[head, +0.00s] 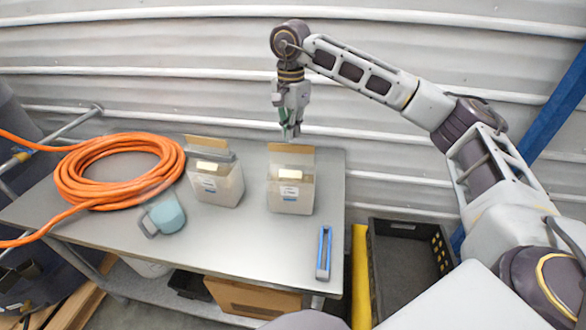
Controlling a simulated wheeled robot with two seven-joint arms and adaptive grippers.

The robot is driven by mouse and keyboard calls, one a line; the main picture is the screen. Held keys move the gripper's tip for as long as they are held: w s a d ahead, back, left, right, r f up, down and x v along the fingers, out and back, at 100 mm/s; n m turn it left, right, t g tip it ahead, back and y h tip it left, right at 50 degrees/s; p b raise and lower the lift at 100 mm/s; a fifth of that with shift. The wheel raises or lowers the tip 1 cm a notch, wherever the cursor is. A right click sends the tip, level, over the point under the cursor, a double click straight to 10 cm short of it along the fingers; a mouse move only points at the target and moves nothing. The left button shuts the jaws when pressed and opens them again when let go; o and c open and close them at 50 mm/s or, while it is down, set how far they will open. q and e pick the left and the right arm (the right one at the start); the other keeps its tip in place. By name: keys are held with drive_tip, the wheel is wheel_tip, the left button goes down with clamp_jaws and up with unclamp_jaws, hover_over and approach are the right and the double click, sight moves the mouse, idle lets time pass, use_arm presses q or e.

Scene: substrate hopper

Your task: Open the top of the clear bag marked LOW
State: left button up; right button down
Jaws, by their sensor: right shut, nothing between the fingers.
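Two pale, translucent bags stand upright on the grey metal table (245,250): a left bag (215,188) and a right bag (291,198). Each has a small front label, a cream-coloured block showing near the top, and a tan strip at its raised back edge. The label print is too small to read, so I cannot tell which bag is marked LOW. My right gripper (290,132) points down, shut and empty, just above the back strip of the right bag. I cannot tell whether it touches the strip. My left gripper is not in view.
A coiled orange hose (120,170) lies at the table's left, with a light blue mug (165,215) in front. A blue-and-grey tool (324,252) lies near the right edge. A black crate (405,265) stands right of the table. A corrugated wall (220,95) rises behind.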

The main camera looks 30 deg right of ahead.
drive_tip(key=shift+f+b, duration=0.65)
drive_tip(key=shift+f, duration=0.4)
idle(1.2)
drive_tip(key=shift+r, duration=0.25)
idle(0.3)
drive_tip(key=shift+w+d, duration=0.2)
drive_tip(key=shift+w, duration=0.1)
idle(0.3)
drive_tip(key=shift+w+d+p, duration=0.5)
drive_tip(key=shift+w+d, duration=0.1)
drive_tip(key=shift+w, duration=0.25)
drive_tip(key=shift+f+b, duration=0.35)
drive_tip(key=shift+f, duration=0.45)
idle(0.7)
drive_tip(key=shift+s+a, duration=0.1)
drive_tip(key=shift+s, duration=0.1)
